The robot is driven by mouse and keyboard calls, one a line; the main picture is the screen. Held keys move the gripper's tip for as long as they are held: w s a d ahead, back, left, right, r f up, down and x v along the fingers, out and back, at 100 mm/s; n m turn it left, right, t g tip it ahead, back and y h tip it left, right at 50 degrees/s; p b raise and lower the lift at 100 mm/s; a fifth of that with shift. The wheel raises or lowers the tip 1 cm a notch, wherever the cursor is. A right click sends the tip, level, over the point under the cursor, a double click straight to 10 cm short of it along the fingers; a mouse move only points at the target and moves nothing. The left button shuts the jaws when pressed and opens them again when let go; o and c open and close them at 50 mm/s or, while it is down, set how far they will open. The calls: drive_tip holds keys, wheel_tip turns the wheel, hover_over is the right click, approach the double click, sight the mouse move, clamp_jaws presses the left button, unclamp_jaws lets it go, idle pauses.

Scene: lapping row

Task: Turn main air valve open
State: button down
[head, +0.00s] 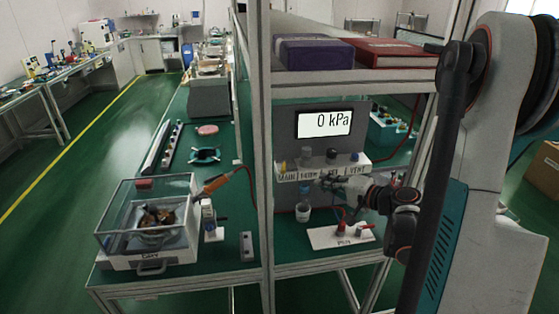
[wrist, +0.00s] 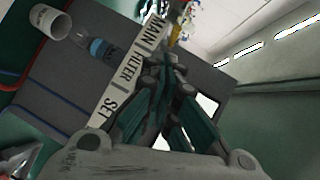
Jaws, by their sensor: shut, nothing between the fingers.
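The main air valve (head: 283,167) is a small yellow part above the MAIN label at the left end of the white label strip (head: 322,170) in the head view. In the wrist view the yellow valve (wrist: 175,33) shows beside the MAIN label, partly cut off by my gripper; its exact handle angle is unclear. My gripper (head: 322,181) is in front of the panel, to the right of the valve and slightly lower, near the FILTER and SET labels. In the wrist view my gripper (wrist: 165,68) is shut and empty, its tips close to the strip and apart from the valve.
The gauge display (head: 324,123) above reads 0 kPa. Grey and dark knobs (head: 332,154) sit along the same strip. A frame post (head: 263,150) stands just left of the valve. A blue-topped filter bowl (wrist: 98,48) and white cup (wrist: 49,21) are below the strip.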

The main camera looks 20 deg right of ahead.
drive_tip(key=d+m+t, duration=0.1)
drive_tip(key=d+m, duration=0.1)
drive_tip(key=b, duration=0.2)
approach(284, 168)
drive_tip(key=w+d, duration=0.4)
drive_tip(key=shift+t+h, duration=0.3)
drive_tip(key=shift+w+a+f+b, duration=0.25)
drive_tip(key=shift+w+a+f, duration=0.15)
drive_tip(key=shift+w+a, duration=0.35)
drive_tip(key=shift+w+a+f+b, duration=0.25)
drive_tip(key=shift+w+a+f, duration=0.15)
drive_tip(key=shift+w+a, duration=0.35)
drive_tip(key=shift+a, duration=0.15)
